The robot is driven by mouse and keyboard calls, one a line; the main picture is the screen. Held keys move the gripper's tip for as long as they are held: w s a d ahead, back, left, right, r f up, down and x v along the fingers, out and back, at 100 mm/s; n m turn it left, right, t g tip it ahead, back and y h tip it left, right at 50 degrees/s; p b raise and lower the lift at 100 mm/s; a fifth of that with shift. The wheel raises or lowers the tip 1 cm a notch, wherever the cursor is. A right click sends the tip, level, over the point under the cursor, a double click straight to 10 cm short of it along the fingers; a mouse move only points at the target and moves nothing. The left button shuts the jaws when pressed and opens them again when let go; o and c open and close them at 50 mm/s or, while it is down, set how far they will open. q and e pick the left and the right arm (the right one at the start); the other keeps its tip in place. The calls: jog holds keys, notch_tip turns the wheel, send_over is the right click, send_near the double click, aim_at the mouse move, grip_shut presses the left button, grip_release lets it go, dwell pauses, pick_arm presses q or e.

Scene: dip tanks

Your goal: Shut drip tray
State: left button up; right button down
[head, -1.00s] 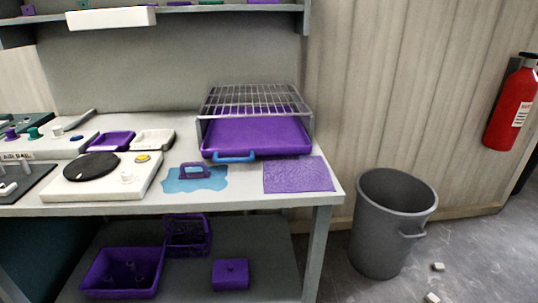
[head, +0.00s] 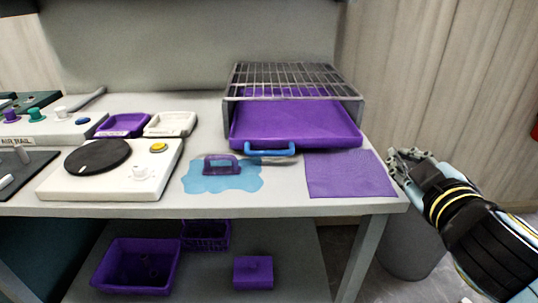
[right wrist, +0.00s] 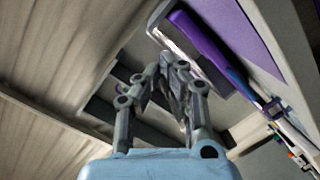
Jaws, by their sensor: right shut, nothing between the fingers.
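The purple drip tray (head: 290,127) sits under a grey wire rack (head: 290,80) on the bench. Its front sticks out past the rack, with a blue handle (head: 270,149) on the front edge. My right gripper (head: 400,160) is at the bench's right edge, right of the tray and apart from it. It is shut and empty. In the right wrist view its fingers (right wrist: 175,75) are together, with a purple edge (right wrist: 195,40) beyond them that seems to be the tray. My left gripper is not in view.
A purple mat (head: 348,175) lies in front of the tray at right. A blue puddle-shaped sheet (head: 200,184) with a purple handled block (head: 221,166) lies left of it. A white scale-like unit (head: 110,180) stands further left. A grey bin (head: 408,255) stands beneath my right arm.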

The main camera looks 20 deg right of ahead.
jog(key=w+a+r+n+t+y, duration=0.3)
jog(key=a+r+n+t+y, duration=0.15)
jog(key=a+n, duration=0.2)
jog(key=a+f+n+g+y, duration=0.6)
jog(key=a+f+n+y, duration=0.25)
jog(key=n, duration=0.25)
jog(key=shift+y, duration=0.3)
jog(key=x, duration=0.6)
jog(key=r+x, duration=0.1)
jog(key=x, duration=0.2)
jog(key=shift+w+a+b, duration=0.1)
jog(key=shift+w+b, duration=0.25)
jog(key=shift+w+d+f+b, duration=0.2)
jog(key=shift+w+d, duration=0.05)
jog(key=shift+w, duration=0.3)
jog(key=shift+w+d+f+b, duration=0.15)
jog(key=shift+w+d+b, duration=0.05)
jog(key=shift+w, duration=0.4)
jog(key=shift+w+d+f, duration=0.1)
jog(key=shift+w+d, duration=0.1)
jog(key=shift+w, duration=0.3)
